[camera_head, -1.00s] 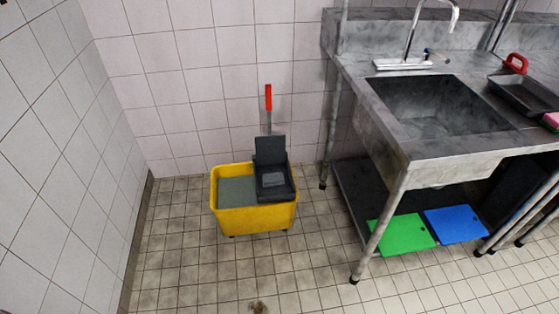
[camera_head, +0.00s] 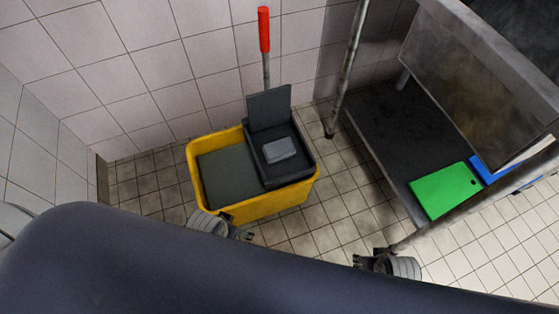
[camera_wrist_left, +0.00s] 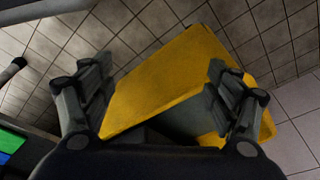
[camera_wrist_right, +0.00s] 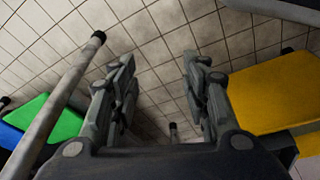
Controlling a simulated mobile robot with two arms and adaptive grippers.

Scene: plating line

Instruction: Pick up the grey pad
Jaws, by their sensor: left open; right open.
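The grey pad (camera_head: 280,150) is a small light grey block lying flat on the dark wringer tray (camera_head: 300,173) on the right half of the yellow mop bucket (camera_head: 262,207). My left gripper (camera_head: 232,229) is at the bucket's near side, partly hidden by my dark body. In the left wrist view it (camera_wrist_left: 158,68) is open, with the yellow bucket wall (camera_wrist_left: 160,85) between its fingers. My right gripper (camera_head: 369,259) is right of the bucket, over the floor near the sink's leg. In the right wrist view it (camera_wrist_right: 160,62) is open and empty. Neither wrist view shows the pad.
A red-topped handle (camera_head: 264,30) rises behind the bucket, near the tiled wall. To the right stands the metal sink table with a low shelf (camera_head: 385,130). A green board (camera_head: 445,190) and a blue board (camera_head: 483,172) lie there. Floor between bucket and shelf is clear.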

